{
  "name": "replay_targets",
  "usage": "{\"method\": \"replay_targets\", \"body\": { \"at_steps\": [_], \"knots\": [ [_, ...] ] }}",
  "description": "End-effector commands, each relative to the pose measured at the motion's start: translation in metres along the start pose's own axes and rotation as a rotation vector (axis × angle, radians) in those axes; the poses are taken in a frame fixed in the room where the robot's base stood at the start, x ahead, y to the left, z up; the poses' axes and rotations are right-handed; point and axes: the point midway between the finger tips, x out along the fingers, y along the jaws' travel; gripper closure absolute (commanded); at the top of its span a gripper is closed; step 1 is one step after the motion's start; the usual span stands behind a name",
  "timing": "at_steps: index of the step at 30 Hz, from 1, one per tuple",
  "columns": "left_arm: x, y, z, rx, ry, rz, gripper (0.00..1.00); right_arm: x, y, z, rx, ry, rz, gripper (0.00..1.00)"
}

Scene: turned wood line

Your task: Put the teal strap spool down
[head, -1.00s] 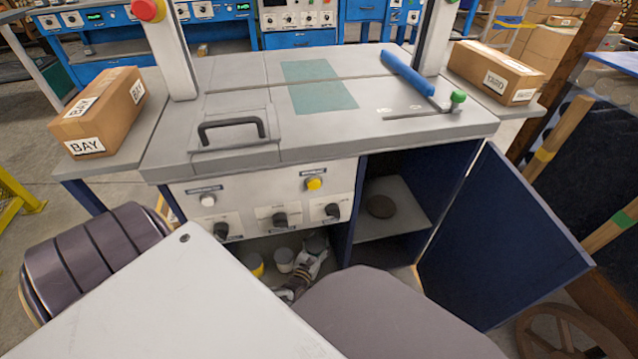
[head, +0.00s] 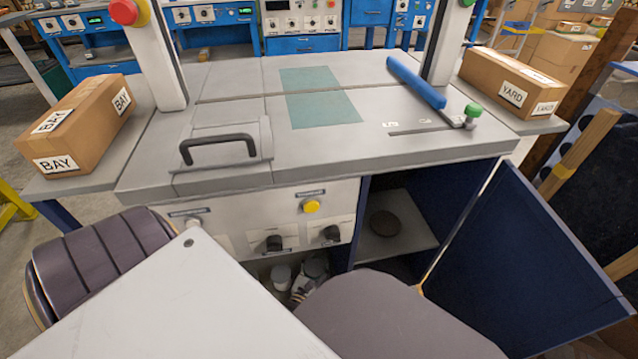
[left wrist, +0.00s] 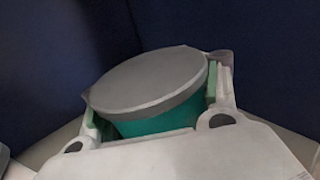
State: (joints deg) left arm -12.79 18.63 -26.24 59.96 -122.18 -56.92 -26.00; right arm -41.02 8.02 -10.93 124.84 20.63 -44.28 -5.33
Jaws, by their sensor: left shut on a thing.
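The teal strap spool (left wrist: 157,123) is in the left wrist view, with a wide grey top and a teal side. My left gripper (left wrist: 155,98) is shut on it, with a finger on each side. The spool looks slightly tilted in that view; I cannot tell whether its base touches the surface below. In the head view my left gripper (head: 304,284) is low in the open bay under the bench, partly hidden by my own arm. A grey round top (head: 315,266) shows beside it, too small to identify for sure. My right gripper is not in view.
Another grey-topped cylinder (head: 281,276) stands in the low bay. A shelf (head: 408,236) to the right carries a dark disc (head: 385,223). An open blue door (head: 525,255) stands at the right. The control panel (head: 270,215) overhangs the bay.

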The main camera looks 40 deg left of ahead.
Motion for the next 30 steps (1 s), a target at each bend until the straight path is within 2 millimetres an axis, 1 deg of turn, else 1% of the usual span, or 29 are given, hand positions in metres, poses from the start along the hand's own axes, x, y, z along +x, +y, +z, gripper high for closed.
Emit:
{"method": "replay_targets", "body": {
  "at_steps": [15, 16, 19, 20, 30],
  "knots": [
    [-0.0006, -0.0006, -0.0020, -0.001, -0.003, 0.001, 0.76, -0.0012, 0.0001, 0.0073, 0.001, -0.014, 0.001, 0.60],
    [-0.0009, -0.0005, -0.0027, -0.001, -0.002, 0.001, 0.44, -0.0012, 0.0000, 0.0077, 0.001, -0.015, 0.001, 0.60],
    [-0.0011, -0.0005, -0.0026, -0.001, -0.001, 0.001, 0.31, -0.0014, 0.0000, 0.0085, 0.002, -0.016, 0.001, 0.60],
    [-0.0012, -0.0005, -0.0027, -0.001, -0.001, 0.001, 0.30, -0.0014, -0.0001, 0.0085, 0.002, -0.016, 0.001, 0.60],
    [-0.0013, -0.0004, -0.0028, -0.001, -0.001, 0.001, 0.30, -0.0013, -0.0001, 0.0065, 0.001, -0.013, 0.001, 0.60]
  ]
}}
